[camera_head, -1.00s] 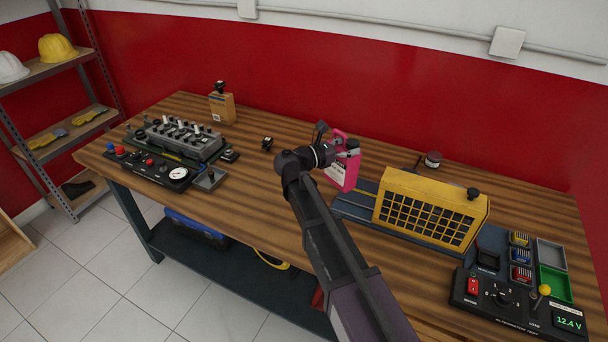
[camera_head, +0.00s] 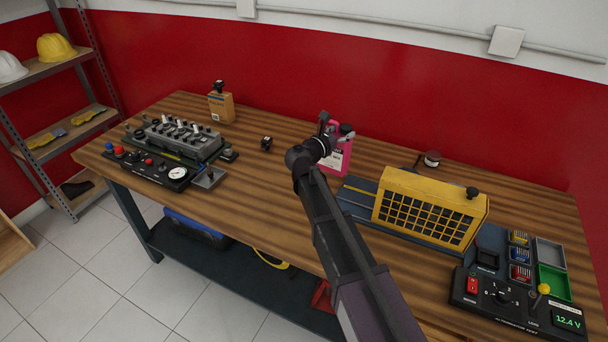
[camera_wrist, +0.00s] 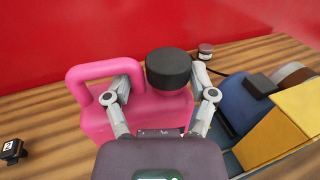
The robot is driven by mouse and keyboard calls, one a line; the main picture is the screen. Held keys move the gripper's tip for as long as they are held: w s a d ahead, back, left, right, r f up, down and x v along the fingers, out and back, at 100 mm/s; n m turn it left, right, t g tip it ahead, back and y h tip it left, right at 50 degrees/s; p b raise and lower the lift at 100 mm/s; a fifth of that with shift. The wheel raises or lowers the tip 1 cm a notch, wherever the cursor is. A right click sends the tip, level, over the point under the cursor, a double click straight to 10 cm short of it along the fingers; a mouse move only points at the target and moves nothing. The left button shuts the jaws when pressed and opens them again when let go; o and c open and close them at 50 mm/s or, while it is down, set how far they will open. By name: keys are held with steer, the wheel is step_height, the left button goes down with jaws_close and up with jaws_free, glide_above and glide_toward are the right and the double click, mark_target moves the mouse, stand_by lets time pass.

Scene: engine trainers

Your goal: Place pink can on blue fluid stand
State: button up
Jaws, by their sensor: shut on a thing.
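The pink can (camera_head: 339,158) has a loop handle, a black cap and a pale label. It stands roughly upright near the back of the workbench, partly hidden by my gripper (camera_head: 326,138). In the wrist view, the two fingers of my gripper (camera_wrist: 165,98) are shut on the pink can (camera_wrist: 105,122) on either side of its black cap. I cannot tell whether its base touches the wood. I cannot make out a blue fluid stand for certain. A rounded blue part (camera_wrist: 241,105) shows to the right in the wrist view.
A yellow grille housing (camera_head: 428,208) on a dark base stands right of the can. A small black block (camera_head: 266,143) and a tan container (camera_head: 221,107) are to the left. A valve panel (camera_head: 178,140) is at far left. Bare wood (camera_head: 285,115) lies between.

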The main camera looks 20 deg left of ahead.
steer(key=w+a+n+g+y, duration=0.2)
steer(key=a+n+y, duration=0.3)
steer(key=y, duration=0.5)
steer(key=w+a+n+g+y, duration=0.3)
steer(key=a+n+y, duration=0.2)
steer(key=n+y, duration=0.4)
steer(key=shift+a+r+y, duration=0.15)
steer(key=shift+a+y, duration=0.25)
steer(key=shift+y, duration=0.4)
step_height(320, 180, down, 6)
steer(key=b, duration=0.6)
steer(key=shift+f, duration=0.2)
steer(key=shift+f+b, duration=1.85)
steer(key=shift+b, duration=0.15)
steer(key=shift+s, duration=0.1)
